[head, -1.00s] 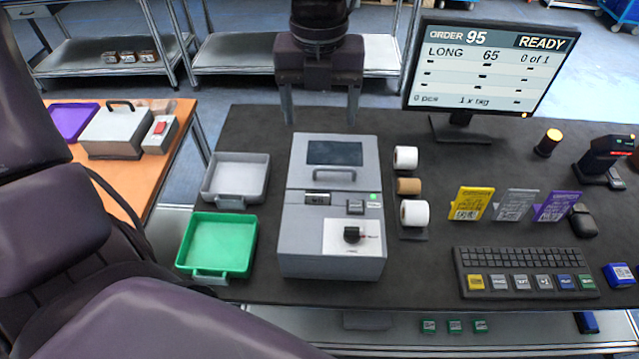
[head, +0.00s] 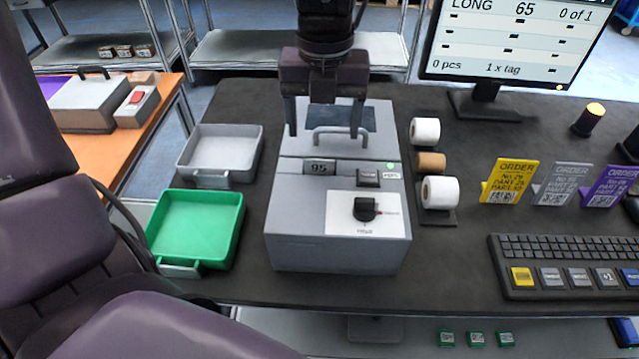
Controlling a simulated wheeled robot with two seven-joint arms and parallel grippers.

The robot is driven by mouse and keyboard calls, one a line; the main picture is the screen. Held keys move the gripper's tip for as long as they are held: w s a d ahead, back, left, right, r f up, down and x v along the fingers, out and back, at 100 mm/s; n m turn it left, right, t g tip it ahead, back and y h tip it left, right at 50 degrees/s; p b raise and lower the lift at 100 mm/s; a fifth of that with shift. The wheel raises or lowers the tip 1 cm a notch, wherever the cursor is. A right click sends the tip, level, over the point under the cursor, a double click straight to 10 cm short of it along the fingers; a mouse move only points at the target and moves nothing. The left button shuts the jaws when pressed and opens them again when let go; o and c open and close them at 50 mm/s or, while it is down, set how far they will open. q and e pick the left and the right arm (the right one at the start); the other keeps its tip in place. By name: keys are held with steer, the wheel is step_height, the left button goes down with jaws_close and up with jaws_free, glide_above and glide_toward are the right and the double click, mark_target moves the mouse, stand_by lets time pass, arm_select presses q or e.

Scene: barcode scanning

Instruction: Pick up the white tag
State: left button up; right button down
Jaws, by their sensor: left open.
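My left gripper (head: 325,128) hangs open and empty over the back of the grey label machine (head: 340,245), its two fingers pointing down to either side of the machine's handle (head: 340,133). I cannot tell whether the fingers touch the machine. No loose white tag can be made out. My right gripper is not in view.
A grey tray (head: 222,150) and a green tray (head: 197,225) lie left of the machine. Rolls (head: 440,192) stand to its right, then order cards (head: 510,180), a keyboard (head: 570,265) and a monitor (head: 500,45). The dark table is bare in front of the rolls.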

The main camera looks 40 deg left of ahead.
mark_target(319, 160)
arm_select(q)
steer(key=f, duration=0.2)
steer(key=f+p, duration=0.1)
steer(key=f, duration=0.4)
steer(key=shift+s+a+p, duration=0.15)
steer(key=shift+a+p, duration=0.15)
steer(key=shift+a, duration=0.05)
steer(key=shift+f, duration=0.3)
steer(key=c, duration=1)
